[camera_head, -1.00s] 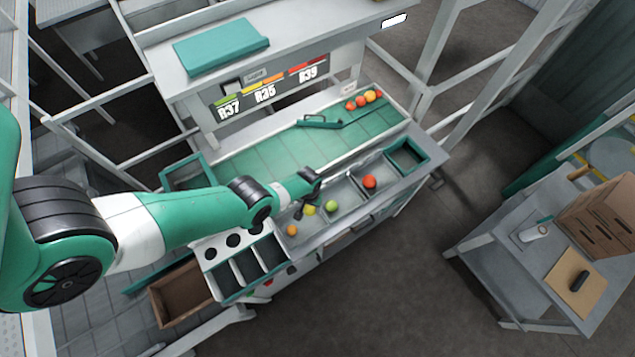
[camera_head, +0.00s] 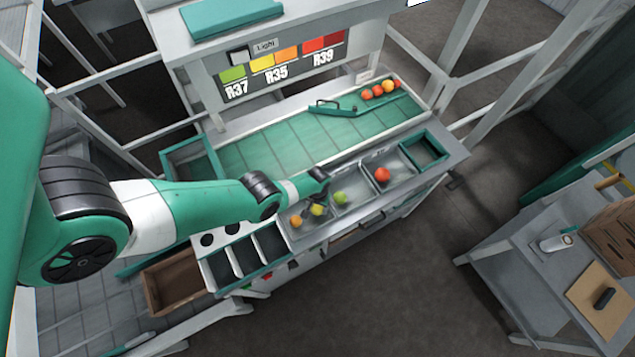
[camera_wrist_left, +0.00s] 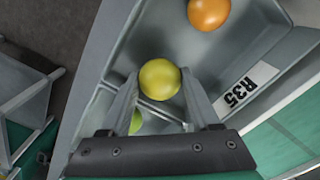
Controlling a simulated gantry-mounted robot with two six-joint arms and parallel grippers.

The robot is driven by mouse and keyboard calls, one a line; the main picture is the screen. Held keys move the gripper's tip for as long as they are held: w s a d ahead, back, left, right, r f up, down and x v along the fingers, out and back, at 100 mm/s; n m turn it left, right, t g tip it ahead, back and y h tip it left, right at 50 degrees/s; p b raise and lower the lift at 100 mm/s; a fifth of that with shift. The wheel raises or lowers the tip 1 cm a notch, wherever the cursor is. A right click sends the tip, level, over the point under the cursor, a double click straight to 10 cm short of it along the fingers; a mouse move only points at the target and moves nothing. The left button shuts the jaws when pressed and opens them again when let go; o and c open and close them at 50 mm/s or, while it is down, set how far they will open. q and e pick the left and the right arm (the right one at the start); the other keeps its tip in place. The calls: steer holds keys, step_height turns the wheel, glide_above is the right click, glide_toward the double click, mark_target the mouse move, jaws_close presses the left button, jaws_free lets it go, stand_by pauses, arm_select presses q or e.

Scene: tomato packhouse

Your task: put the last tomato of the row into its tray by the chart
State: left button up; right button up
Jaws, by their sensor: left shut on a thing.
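My left gripper (camera_wrist_left: 160,95) is shut on a yellow tomato (camera_wrist_left: 159,80), which also shows in the head view (camera_head: 317,210). It is at the R35 tray (camera_wrist_left: 225,60), near its divider; I cannot tell if it touches the tray floor. An orange tomato (camera_wrist_left: 208,13) lies in that tray. A red tomato (camera_head: 382,174) lies in the tray further right. The colour chart (camera_head: 285,60) above the belt shows green R37, yellow-orange R35 and red R39. My right gripper is out of view.
Several red and orange tomatoes (camera_head: 379,90) sit at the far right of the green belt (camera_head: 270,140), behind a green gate (camera_head: 335,107). Empty narrow bins (camera_head: 245,262) stand left of the trays. A green-rimmed bin (camera_head: 425,148) is at the right end.

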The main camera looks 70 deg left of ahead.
arm_select(q)
steer(key=shift+f+b, duration=0.6)
stand_by(0.6)
steer(key=o, duration=1)
steer(key=c, duration=0.3)
steer(key=shift+c, duration=0.2)
steer(key=shift+r, duration=0.1)
step_height(320, 180, up, 7)
steer(key=p, duration=0.7)
